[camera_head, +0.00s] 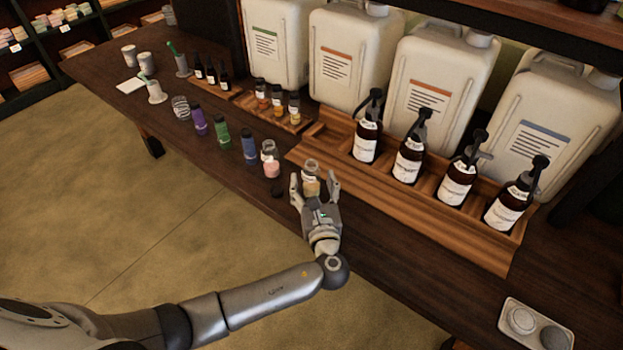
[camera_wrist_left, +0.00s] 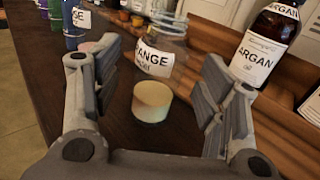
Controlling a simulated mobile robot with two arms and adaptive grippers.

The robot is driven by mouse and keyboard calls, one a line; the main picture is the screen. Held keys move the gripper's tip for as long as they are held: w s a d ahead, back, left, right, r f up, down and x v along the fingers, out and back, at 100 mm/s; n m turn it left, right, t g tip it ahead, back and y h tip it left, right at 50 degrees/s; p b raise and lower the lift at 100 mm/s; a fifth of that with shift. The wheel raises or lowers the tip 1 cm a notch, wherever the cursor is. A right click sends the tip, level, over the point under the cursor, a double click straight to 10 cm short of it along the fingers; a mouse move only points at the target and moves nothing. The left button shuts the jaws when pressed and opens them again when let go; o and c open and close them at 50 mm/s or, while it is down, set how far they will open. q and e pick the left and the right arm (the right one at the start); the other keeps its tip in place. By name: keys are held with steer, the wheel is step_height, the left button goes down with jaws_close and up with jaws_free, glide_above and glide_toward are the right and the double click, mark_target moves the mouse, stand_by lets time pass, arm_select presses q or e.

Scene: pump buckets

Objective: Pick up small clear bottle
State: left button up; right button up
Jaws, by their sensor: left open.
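A small clear bottle (camera_head: 311,184) with a pale yellow filling stands on the dark table, in front of the wooden tray. In the left wrist view the clear bottle (camera_wrist_left: 154,92) shows its white label, which reads partly "RANGE". My left gripper (camera_head: 315,188) is open, with one finger on each side of the bottle. In the wrist view a gap shows between the bottle and each finger. The gripper hides the bottle's lower part in the head view. My right gripper is not in view.
Brown pump bottles (camera_head: 410,160) stand on the wooden tray (camera_head: 400,196) to the right. Blue (camera_head: 248,147), green and purple bottles stand further left.

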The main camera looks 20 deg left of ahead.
arm_select(q)
steer(key=shift+w+a, duration=0.2)
steer(key=shift+w, duration=0.25)
steer(key=shift+w+a+f, duration=0.1)
steer(key=shift+w, duration=0.05)
steer(key=c, duration=1.1)
steer(key=shift+c, duration=0.2)
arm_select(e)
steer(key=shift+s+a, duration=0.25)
arm_select(q)
steer(key=shift+r, duration=0.2)
